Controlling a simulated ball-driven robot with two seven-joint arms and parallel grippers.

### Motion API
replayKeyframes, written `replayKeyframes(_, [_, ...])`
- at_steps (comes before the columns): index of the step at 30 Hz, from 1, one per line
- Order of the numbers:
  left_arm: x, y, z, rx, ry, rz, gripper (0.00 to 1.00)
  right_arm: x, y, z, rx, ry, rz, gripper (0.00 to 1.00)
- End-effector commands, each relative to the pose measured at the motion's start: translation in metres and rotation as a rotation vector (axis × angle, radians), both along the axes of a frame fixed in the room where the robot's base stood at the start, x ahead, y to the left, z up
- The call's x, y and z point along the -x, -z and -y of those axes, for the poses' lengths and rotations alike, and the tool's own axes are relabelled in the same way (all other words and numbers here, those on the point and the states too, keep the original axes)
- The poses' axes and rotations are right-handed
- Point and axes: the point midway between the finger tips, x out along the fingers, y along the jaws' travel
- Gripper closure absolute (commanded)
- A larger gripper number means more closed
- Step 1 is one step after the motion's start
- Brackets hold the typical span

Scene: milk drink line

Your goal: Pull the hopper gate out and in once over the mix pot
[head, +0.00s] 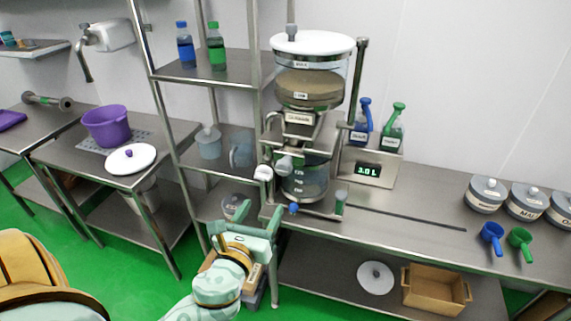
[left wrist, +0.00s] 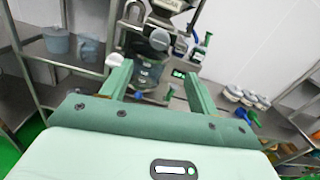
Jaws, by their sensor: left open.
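The hopper (head: 311,88), a clear cylinder with brown powder and a white lid, stands on a metal frame at the back of the counter. The mix pot (head: 305,184), clear with white marks, stands below it. A grey rounded knob (head: 284,165), which looks like the gate's handle, sticks out between them; it also shows in the left wrist view (left wrist: 159,39). My left gripper (head: 244,231) is open and empty, in front of and below the knob, apart from it. In the left wrist view the fingers (left wrist: 157,88) stand either side of the mix pot (left wrist: 149,72). My right gripper is out of view.
A white knob (head: 263,173) sits left of the pot. A display (head: 368,171) reads 3.0 L. Blue (head: 362,121) and green (head: 394,127) bottles stand right of the hopper. A shelf rack (head: 205,72) stands left. The counter's middle right is mostly clear.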

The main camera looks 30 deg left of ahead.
Motion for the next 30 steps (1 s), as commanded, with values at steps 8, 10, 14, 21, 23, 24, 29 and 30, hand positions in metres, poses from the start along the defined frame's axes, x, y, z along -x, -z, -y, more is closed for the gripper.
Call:
replayKeyframes(8, [-0.019,-0.001,-0.005,-0.114,-0.005,-0.026,0.39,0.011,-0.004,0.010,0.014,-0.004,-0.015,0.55])
replayKeyframes(10, [-0.033,-0.002,-0.009,-0.113,-0.006,-0.025,0.39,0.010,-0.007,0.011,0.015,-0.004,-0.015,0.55])
replayKeyframes(14, [-0.065,-0.002,-0.017,-0.111,-0.005,-0.026,0.39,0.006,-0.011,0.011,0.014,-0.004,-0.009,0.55])
replayKeyframes(21, [-0.122,0.000,-0.030,-0.110,-0.006,-0.028,0.39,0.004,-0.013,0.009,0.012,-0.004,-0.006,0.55])
replayKeyframes(23, [-0.133,0.001,-0.033,-0.109,-0.005,-0.027,0.39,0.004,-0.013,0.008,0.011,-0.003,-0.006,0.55])
replayKeyframes(24, [-0.139,0.001,-0.034,-0.109,-0.005,-0.027,0.39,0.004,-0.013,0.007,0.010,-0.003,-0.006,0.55])
replayKeyframes(29, [-0.155,0.001,-0.038,-0.107,-0.004,-0.028,0.39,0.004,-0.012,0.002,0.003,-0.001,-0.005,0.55])
replayKeyframes(30, [-0.157,0.002,-0.038,-0.107,-0.004,-0.029,0.39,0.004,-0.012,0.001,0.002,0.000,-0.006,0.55])
